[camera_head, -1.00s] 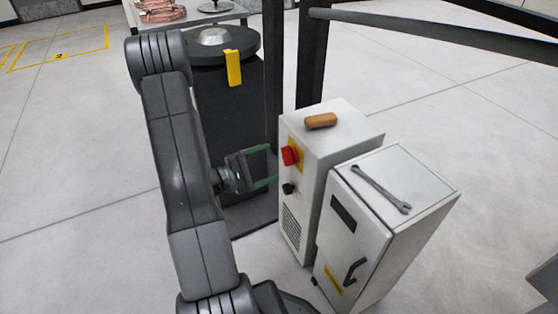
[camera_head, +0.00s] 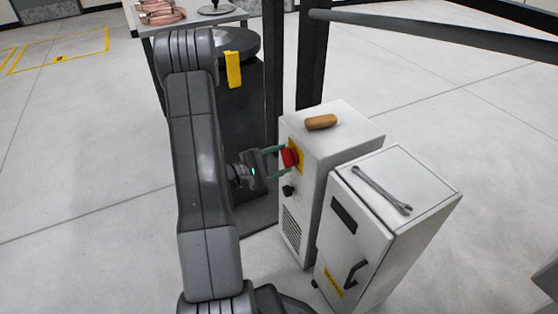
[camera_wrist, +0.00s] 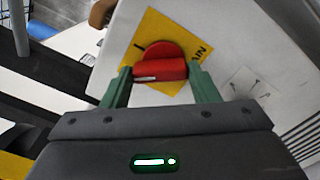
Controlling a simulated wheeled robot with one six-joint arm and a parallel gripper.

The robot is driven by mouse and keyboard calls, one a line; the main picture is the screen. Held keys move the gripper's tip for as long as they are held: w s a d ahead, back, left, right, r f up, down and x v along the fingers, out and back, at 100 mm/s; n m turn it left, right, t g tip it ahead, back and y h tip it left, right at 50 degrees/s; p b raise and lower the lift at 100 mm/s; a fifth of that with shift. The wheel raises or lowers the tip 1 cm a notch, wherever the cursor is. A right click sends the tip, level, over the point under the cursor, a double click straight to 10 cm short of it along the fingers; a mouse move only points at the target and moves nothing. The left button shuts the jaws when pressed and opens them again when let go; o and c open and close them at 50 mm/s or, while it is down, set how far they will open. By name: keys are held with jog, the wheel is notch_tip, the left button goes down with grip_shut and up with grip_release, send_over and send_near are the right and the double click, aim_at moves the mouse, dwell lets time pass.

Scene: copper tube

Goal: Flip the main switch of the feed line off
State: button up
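The main switch is a red rotary knob (camera_head: 290,157) on a yellow plate, on the front of a white cabinet (camera_head: 345,135). The wrist view shows the red knob (camera_wrist: 160,66) close up, with part of the word "MAIN" on the yellow plate (camera_wrist: 190,42). My gripper (camera_head: 275,160) is at the knob, and its green fingers (camera_wrist: 160,85) stand on either side of the knob's bar. The fingers are apart. I cannot tell whether they press on the bar. A short dark mark shows on the plate at the upper left of the knob.
A black knob (camera_head: 289,191) sits below the switch. A brown handle-like object (camera_head: 321,122) lies on the cabinet top. A second white cabinet (camera_head: 440,190) with a wrench (camera_head: 382,189) on it stands at the right. A dark post (camera_head: 312,60) rises behind. Open floor lies at the left.

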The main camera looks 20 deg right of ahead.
jog(key=shift+n, duration=0.4)
jog(key=shift+f+n+p, duration=0.15)
jog(key=shift+n+p, duration=2.3)
jog(key=shift+n, duration=2.55)
jog(key=o, duration=1)
jog(key=shift+w, duration=0.1)
jog(key=shift+a, duration=0.15)
jog(key=a, duration=0.4)
jog(key=a+p, duration=0.1)
jog(key=a, duration=0.4)
jog(key=s+a+p, duration=0.1)
jog(key=a, duration=0.3)
jog(key=shift+a, duration=0.25)
